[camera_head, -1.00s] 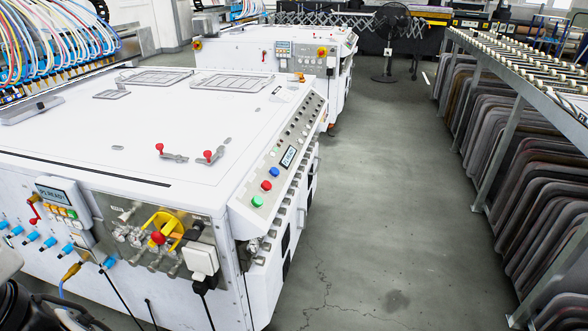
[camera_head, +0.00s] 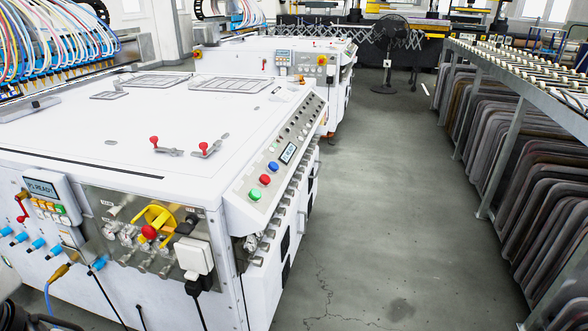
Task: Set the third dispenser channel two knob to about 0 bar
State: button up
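A large white machine (camera_head: 90,108) fills the left side of the head view. Several blue fittings or knobs (camera_head: 38,243) sit in a row on its front face at the far left. A silver front panel (camera_head: 128,236) carries small gauges, metal valves and a red-and-yellow switch (camera_head: 150,231). A sloped side panel (camera_head: 276,160) carries a row of small dark knobs, a display and coloured buttons. I cannot tell which knob is channel two of the third dispenser, nor read any pressure. My gripper is not in view.
A second white machine (camera_head: 285,88) stands behind. A rack (camera_head: 513,150) with many dark panels runs along the right. Grey floor (camera_head: 375,230) between is clear, back to a black fan (camera_head: 391,40). Cables hang at the front left.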

aim_at(265, 247)
jog(key=i+l, duration=0.2)
jog(key=l, duration=0.15)
jog(key=i+l+u, duration=0.1)
jog(key=i+l, duration=0.25)
jog(key=l, duration=0.3)
jog(key=u, duration=0.05)
